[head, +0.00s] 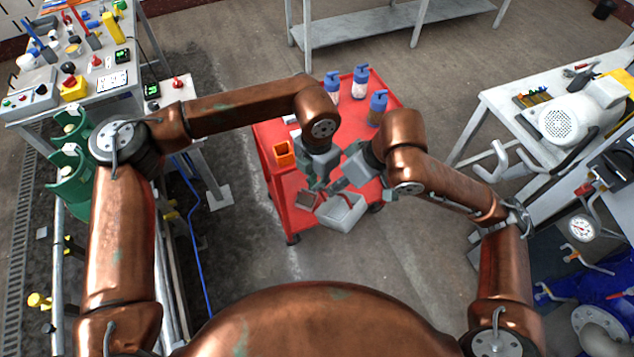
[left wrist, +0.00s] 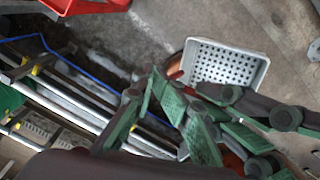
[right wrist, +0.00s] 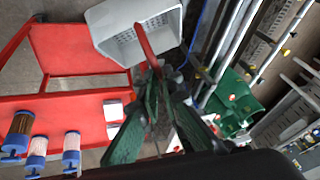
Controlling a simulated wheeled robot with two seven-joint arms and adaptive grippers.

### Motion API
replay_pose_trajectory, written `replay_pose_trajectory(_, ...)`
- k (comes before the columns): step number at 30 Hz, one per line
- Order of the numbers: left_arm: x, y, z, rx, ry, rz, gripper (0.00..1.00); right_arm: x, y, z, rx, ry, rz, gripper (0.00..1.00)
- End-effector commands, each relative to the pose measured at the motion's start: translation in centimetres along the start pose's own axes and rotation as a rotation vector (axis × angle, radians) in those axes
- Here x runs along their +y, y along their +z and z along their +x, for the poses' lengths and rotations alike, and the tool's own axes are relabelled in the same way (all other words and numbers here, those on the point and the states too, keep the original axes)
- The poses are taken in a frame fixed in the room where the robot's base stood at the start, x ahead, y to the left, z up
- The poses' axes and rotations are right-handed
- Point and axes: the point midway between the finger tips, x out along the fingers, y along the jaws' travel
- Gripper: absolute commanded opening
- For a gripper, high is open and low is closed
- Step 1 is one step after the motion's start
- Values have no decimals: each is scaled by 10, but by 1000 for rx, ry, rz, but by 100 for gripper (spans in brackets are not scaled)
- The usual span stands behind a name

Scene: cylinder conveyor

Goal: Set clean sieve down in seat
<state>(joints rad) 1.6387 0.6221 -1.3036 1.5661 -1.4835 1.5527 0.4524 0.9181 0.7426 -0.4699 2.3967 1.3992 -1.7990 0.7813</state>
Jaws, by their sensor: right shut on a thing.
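The sieve is a pale grey basket (head: 340,212) with a perforated bottom, at the front edge of the red cart (head: 392,92). Its holes show in the left wrist view (left wrist: 225,65). My right gripper (right wrist: 150,72) is shut on the sieve's red handle (right wrist: 143,42), with the basket (right wrist: 108,22) beyond the fingertips. My left gripper (head: 318,186) is close beside the right one, to the left of the basket. In the left wrist view its fingers overlap the other gripper, so its opening is unclear. I cannot make out the seat for certain.
An orange open box (head: 284,153) and several blue-capped bottles (head: 360,82) stand on the cart. A small dark brown square item (head: 307,199) lies left of the basket. Equipment tables flank the cart on the left (head: 100,95) and right (head: 505,105). Floor is clear in front.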

Motion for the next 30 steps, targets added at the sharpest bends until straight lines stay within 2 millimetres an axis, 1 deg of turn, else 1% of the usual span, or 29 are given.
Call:
replay_pose_trajectory(1, -4, -1, 3, 3, -7, 6, 7, -2, -6, -4, 19, -2, -2, 0)
replay_pose_trajectory(4, -4, -1, 2, 3, -7, 6, 0, -2, -6, -4, 20, -2, -2, 0)
replay_pose_trajectory(5, -5, -1, 2, 3, -8, 7, 0, -2, -6, -4, 20, -2, -2, 0)
replay_pose_trajectory(19, -7, 0, 0, 0, -13, 10, 0, -1, -6, -3, 18, -2, -1, 0)
replay_pose_trajectory(24, -8, 0, 0, -2, -13, 11, 11, -1, -5, -2, 17, -3, 0, 0)
replay_pose_trajectory(30, -8, 1, -1, -3, -13, 11, 11, -1, -5, -2, 15, -3, 0, 0)
